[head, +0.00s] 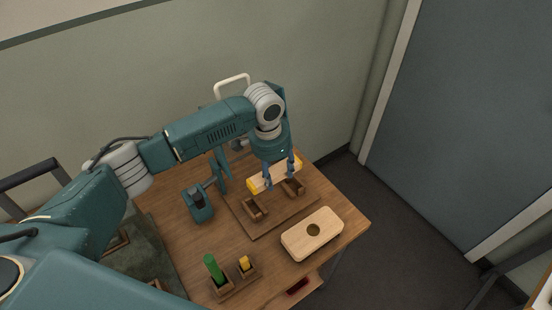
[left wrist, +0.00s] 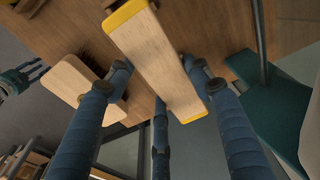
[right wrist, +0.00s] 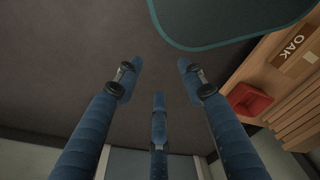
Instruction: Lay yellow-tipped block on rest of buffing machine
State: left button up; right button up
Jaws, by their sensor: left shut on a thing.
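The yellow-tipped block (head: 259,184), a long pale wooden bar with yellow ends, is held in my left gripper (head: 281,175). It also fills the middle of the left wrist view (left wrist: 155,55), between the blue fingers. Below it in the head view is the rest, with two brown wooden cradles (head: 254,209) on a flat wooden base (head: 270,222). The block appears a little above them; contact cannot be told. The teal buffing machine (head: 221,172) stands behind and left, partly hidden by my arm. My right gripper (right wrist: 155,78) is open and empty in the right wrist view.
A green peg (head: 213,268) and a small yellow-topped piece (head: 244,264) stand in holders at the front. A red tray (right wrist: 248,100) and an OAK label (right wrist: 292,46) show in the right wrist view.

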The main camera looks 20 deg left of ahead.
aim_at(275, 183)
jog(key=s+d+f+g+b, duration=0.1)
jog(key=s+d+f+b, duration=0.2)
jog(key=s, duration=0.6)
pick_arm(q)
jog(key=f, duration=0.2)
jog(key=s+f+b, duration=0.1)
jog(key=shift+f+b, duration=0.3)
jog(key=shift+f, duration=0.1)
jog(key=shift+d+f+b, duration=0.1)
jog(key=shift+f+b, duration=0.25)
jog(key=shift+b, duration=0.1)
jog(key=shift+r, duration=0.1)
jog(key=shift+s, duration=0.1)
jog(key=shift+p, duration=0.45)
pick_arm(e)
jog(key=shift+t, duration=0.3)
jog(key=w, duration=0.1)
jog(key=w+a+f, duration=0.1)
jog(key=w, duration=0.3)
jog(key=shift+a+f, duration=0.2)
jog(key=shift+f, duration=0.1)
jog(key=shift+s, duration=0.1)
jog(key=shift+s+a, duration=0.25)
jog(key=shift+a, duration=0.05)
